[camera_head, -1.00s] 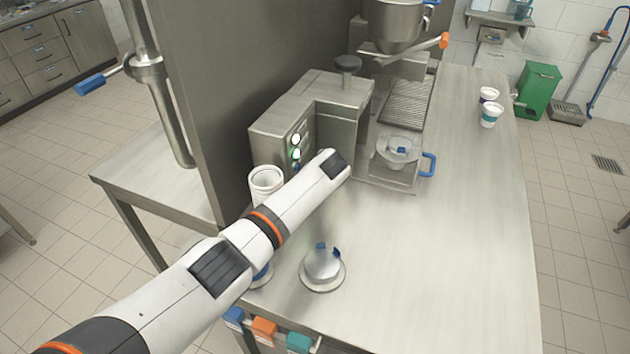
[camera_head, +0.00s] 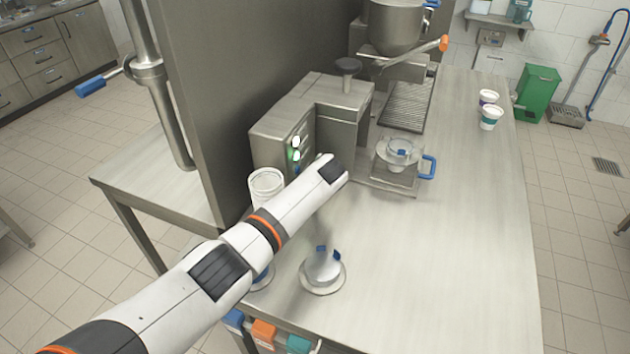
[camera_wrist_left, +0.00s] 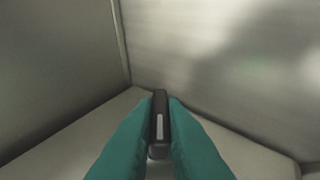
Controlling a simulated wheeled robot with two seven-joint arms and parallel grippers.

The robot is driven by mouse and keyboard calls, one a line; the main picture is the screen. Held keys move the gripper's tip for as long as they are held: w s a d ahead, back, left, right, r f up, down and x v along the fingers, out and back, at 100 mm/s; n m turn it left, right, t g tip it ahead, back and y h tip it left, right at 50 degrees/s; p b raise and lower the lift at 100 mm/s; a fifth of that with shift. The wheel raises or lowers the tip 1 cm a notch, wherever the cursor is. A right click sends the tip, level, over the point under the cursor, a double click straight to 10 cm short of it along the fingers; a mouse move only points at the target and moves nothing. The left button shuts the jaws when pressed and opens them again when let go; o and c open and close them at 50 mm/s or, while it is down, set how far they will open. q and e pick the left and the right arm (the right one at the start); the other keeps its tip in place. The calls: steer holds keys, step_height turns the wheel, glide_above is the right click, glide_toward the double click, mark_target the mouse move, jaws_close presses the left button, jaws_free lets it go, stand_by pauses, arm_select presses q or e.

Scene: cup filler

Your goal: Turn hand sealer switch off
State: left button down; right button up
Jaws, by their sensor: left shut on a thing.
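The hand sealer (camera_head: 340,95) is a steel machine on the bench, with a control panel (camera_head: 304,132) on its front left side. Small white and green lights show on the panel, partly covered by my left arm. In the left wrist view, the teal fingers of my left gripper (camera_wrist_left: 160,125) are shut on a black switch knob (camera_wrist_left: 160,105) with a white mark line. The knob stands upright between the fingertips, close to steel surfaces. In the head view my left gripper is hidden behind my arm's end. My right gripper is not in view.
A stack of white cups (camera_head: 267,186) stands left of my arm. A round steel lid-like piece (camera_head: 322,268) lies near the front edge. A cup holder with a blue handle (camera_head: 428,167) is to the right. Two cups (camera_head: 490,117) stand far right.

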arm_select(q)
steer(key=shift+s+f+t, duration=0.15)
steer(key=shift+t, duration=0.55)
steer(key=shift+f+n+t, duration=0.2)
steer(key=shift+n+t, duration=0.1)
steer(key=shift+t, duration=0.4)
steer(key=t+b, duration=0.1)
steer(key=b, duration=0.1)
steer(key=t+h+b, duration=0.1)
steer(key=b, duration=0.1)
steer(key=shift+s+f+n, duration=0.1)
steer(key=shift+f+n, duration=0.15)
steer(key=shift+n, duration=0.05)
steer(key=shift+a+r+t+b, duration=0.1)
steer(key=shift+r+t+b, duration=0.1)
steer(key=shift+t+b, duration=0.65)
steer(key=c, duration=1.5)
jaws_free()
steer(key=shift+v, duration=3.8)
steer(key=shift+r, duration=0.15)
